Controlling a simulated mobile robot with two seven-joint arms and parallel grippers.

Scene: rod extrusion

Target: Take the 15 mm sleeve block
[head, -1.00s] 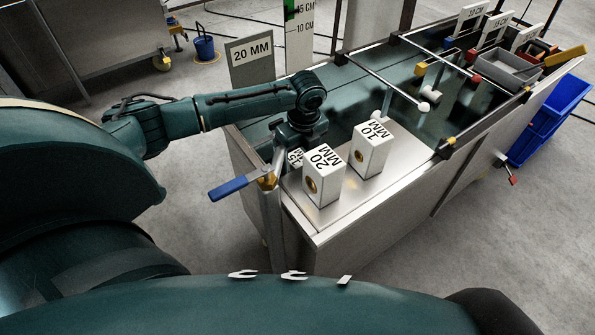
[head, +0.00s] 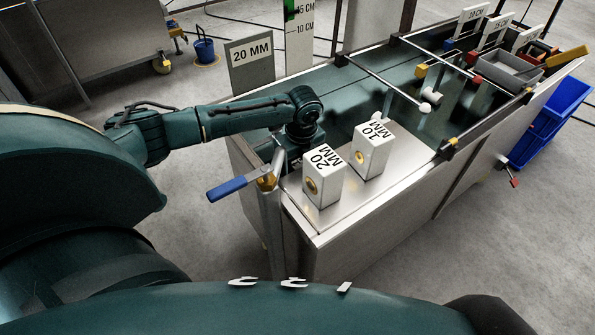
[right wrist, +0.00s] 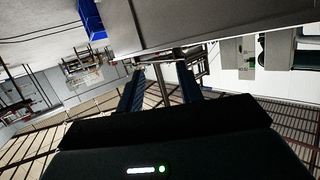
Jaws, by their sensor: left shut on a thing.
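My left gripper (head: 296,158) is at the left end of the steel work surface, behind the blue-handled lever. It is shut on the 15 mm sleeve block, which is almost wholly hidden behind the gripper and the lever. The white 20 MM block (head: 325,180) stands upright just right of the gripper. The white 10 MM block (head: 371,152) stands farther right. Both show a brass-coloured bore on the front. My right gripper (right wrist: 160,88) shows in the right wrist view with its fingers apart and nothing between them.
The blue-handled lever (head: 228,188) stands at the bench's near left corner, close to my left gripper. A grey 20 MM sign (head: 251,62) stands behind. Rods (head: 382,80) cross the bench at the back. Blue bins (head: 548,118) hang at the right end.

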